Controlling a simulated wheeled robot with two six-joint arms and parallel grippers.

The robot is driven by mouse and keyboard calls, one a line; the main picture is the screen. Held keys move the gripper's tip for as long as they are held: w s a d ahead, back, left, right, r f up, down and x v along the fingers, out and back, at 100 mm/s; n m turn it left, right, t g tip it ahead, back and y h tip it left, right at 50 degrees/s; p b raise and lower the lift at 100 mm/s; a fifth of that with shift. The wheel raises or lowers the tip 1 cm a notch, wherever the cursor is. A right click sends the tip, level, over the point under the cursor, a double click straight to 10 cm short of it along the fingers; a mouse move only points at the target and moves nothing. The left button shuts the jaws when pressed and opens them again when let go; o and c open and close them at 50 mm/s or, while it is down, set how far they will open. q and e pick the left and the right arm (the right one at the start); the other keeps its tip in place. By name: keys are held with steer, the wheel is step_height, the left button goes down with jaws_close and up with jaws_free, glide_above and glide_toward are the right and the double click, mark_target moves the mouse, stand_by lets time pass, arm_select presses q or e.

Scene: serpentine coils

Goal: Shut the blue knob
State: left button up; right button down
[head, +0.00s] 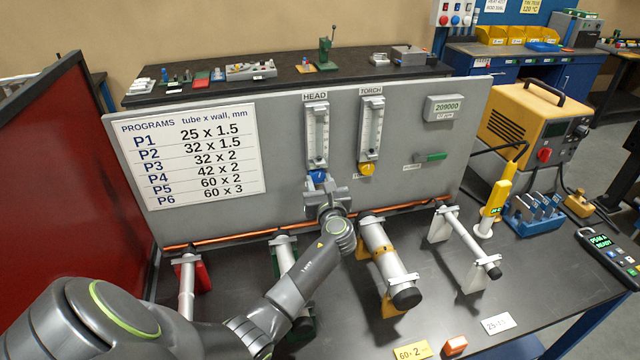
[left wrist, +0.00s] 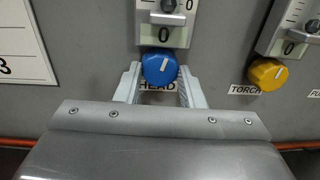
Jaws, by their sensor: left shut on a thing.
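The blue knob (head: 317,176) sits on the grey panel under the flow tube marked HEAD. In the left wrist view the left gripper (left wrist: 160,78) is shut on the knob, with the HEAD label partly hidden between the fingers. My right gripper is not in view.
The yellow knob (head: 367,169) under the TORCH flow tube (head: 371,128) is close to the right. A green handle (head: 430,156) lies farther right on the panel. A copper tube (head: 240,238) runs along the panel's foot, and several tube stands fill the bench below.

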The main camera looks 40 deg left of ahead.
arm_select(q)
steer(key=shift+f+n+b, duration=0.15)
steer(key=shift+n+b, duration=0.4)
steer(key=shift+n, duration=1.05)
steer(key=o, duration=1)
